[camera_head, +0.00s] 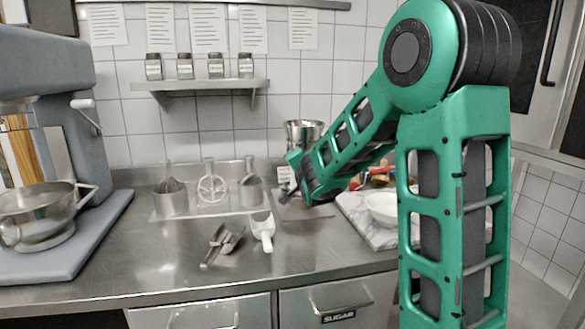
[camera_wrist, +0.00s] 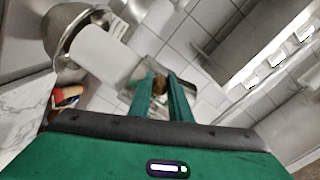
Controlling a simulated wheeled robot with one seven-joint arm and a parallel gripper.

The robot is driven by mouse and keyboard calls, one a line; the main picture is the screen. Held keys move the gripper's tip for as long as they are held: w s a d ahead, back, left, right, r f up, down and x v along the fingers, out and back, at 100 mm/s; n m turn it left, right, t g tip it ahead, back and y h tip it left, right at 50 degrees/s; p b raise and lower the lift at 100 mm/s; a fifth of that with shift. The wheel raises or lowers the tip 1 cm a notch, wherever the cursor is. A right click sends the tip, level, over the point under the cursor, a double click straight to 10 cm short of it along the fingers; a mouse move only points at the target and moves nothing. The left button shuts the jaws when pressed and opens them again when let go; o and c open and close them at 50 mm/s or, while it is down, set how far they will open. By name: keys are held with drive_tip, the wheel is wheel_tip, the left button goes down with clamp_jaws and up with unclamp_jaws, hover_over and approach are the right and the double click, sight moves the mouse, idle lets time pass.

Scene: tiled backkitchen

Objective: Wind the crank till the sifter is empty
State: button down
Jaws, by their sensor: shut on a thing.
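The sifter (camera_head: 304,129) is a metal cup standing at the back of the counter near the tiled wall, partly hidden behind my arm in the head view. In the wrist view, its round metal rim (camera_wrist: 62,38) shows at the upper left; I cannot tell what is inside. The crank's arm is mostly hidden. In the head view my gripper is beside the sifter's lower part, largely covered by my arm.
A white scoop (camera_head: 262,228) and a metal scoop (camera_head: 222,243) lie on the steel counter (camera_head: 160,262). Utensils and metal cups stand on a tray (camera_head: 232,211) behind. A marble board (camera_head: 352,213) with a white bowl (camera_head: 382,208) is right. A grey mixer (camera_head: 60,130) stands left.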

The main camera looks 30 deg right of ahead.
drive_tip(key=m, duration=0.1)
drive_tip(key=r+m, duration=0.2)
drive_tip(key=m, duration=0.1)
drive_tip(key=shift+s+d+r, duration=0.1)
drive_tip(key=shift+d+r, duration=0.05)
drive_tip(key=shift+d, duration=0.1)
drive_tip(key=shift+s+d+r+m, duration=0.15)
drive_tip(key=shift+r+m, duration=0.1)
drive_tip(key=shift+m, duration=0.4)
drive_tip(key=shift+w+d+r+m, duration=0.1)
drive_tip(key=shift+d+r+m, duration=0.1)
drive_tip(key=shift+m, duration=0.45)
drive_tip(key=c, duration=1.6)
unclamp_jaws()
drive_tip(key=shift+c, duration=0.2)
drive_tip(key=shift+a, duration=0.1)
drive_tip(key=shift+s, duration=0.1)
